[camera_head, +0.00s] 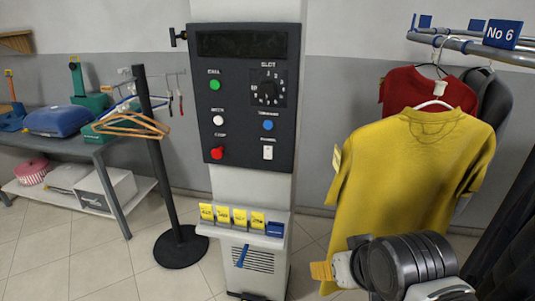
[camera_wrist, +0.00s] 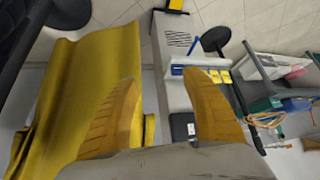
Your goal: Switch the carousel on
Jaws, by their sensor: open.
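The dark control panel (camera_head: 252,95) stands on a pale pedestal in the head view. Labels are too blurred to read surely. My gripper (camera_head: 322,270) is low at the right, apart from the panel and beside the yellow shirt (camera_head: 410,165). In the wrist view my gripper (camera_wrist: 166,108) is open, with nothing between its yellow fingers.
The carousel rail (camera_head: 470,45) with a "No 6" tag carries hanging shirts at the right. Yellow cards and a blue card (camera_head: 275,229) sit on the pedestal's ledge. A black stand (camera_head: 180,246) with hangers and a shelf table (camera_head: 110,190) are at the left.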

